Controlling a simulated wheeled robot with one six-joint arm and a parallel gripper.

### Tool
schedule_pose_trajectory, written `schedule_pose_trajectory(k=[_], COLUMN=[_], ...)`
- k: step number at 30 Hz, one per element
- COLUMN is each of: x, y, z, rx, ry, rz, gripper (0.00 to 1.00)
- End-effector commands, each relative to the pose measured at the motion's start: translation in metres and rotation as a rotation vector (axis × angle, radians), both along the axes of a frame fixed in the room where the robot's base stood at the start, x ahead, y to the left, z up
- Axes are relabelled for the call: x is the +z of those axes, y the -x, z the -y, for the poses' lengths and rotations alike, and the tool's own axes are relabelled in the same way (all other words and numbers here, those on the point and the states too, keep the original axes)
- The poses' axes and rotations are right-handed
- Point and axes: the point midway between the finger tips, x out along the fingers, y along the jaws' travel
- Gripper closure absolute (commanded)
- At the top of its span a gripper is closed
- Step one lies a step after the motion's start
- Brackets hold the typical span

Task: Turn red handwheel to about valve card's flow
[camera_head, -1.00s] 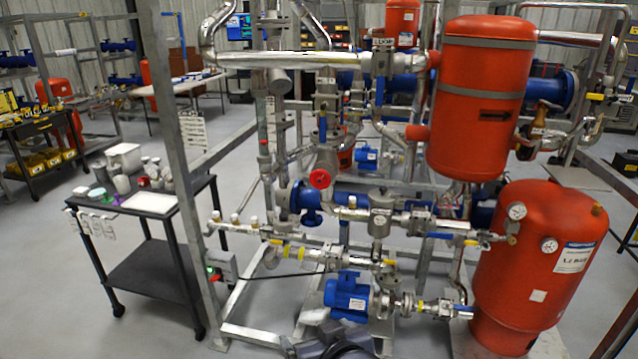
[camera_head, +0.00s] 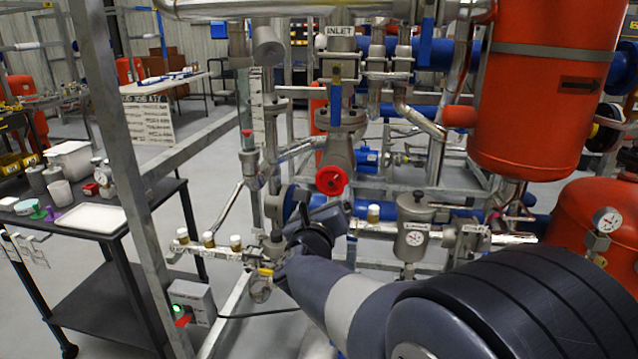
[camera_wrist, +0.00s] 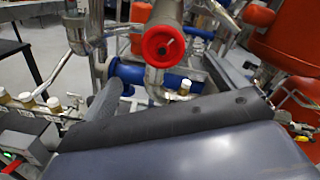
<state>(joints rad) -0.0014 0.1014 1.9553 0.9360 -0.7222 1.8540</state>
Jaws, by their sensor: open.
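The red handwheel (camera_head: 331,181) sits on a valve on the vertical pipe, facing me, left of the large red tank. It also shows in the wrist view (camera_wrist: 163,43), at the top middle. My gripper (camera_head: 308,218) is below and slightly left of the handwheel in the head view, apart from it. In the wrist view my gripper (camera_wrist: 165,88) has its two dark fingers spread, with nothing between them touching.
A metal frame post (camera_head: 118,170) stands left of the pipework. A black trolley (camera_head: 110,225) with jars stands at left.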

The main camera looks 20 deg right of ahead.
Motion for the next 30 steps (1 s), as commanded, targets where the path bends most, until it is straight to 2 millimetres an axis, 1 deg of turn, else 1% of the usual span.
schedule_pose_trajectory(k=[1,5,8,11,18,21,25,30], x=[-0.005,-0.005,-0.003,-0.004,-0.004,-0.004,-0.004,-0.004], y=[-0.001,-0.005,-0.013,-0.026,-0.062,-0.074,-0.085,-0.091], z=[0.003,0.009,0.014,0.024,0.047,0.056,0.062,0.067], rx=[-0.018,-0.038,-0.039,-0.04,-0.037,-0.038,-0.035,-0.035], ry=[-0.033,-0.075,-0.074,-0.075,-0.072,-0.072,-0.073,-0.073], rz=[0.026,0.054,0.054,0.052,0.05,0.05,0.052,0.052], gripper=[0.08,0.08,0.08,0.08,0.08,0.08,0.08,0.08])
